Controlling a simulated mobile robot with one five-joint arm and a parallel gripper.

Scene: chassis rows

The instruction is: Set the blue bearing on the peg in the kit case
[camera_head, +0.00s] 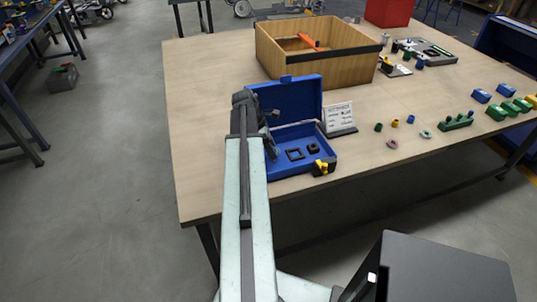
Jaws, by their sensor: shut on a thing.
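The blue kit case (325,147) lies open near the table's front left, its lid (290,97) standing up at the back. Dark square and round fittings show inside it; I cannot make out the peg. My gripper (271,152) points down over the left part of the case, partly hidden by my own arm. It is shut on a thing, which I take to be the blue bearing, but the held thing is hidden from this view. I cannot tell its height above the case floor.
A yellow and black item (324,167) sits at the case's front right corner. A sign (339,117) stands right of the lid. A wooden crate (290,72) is behind. Small coloured parts, a pink ring (392,144) and a green block (456,122) lie to the right. The table's left is clear.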

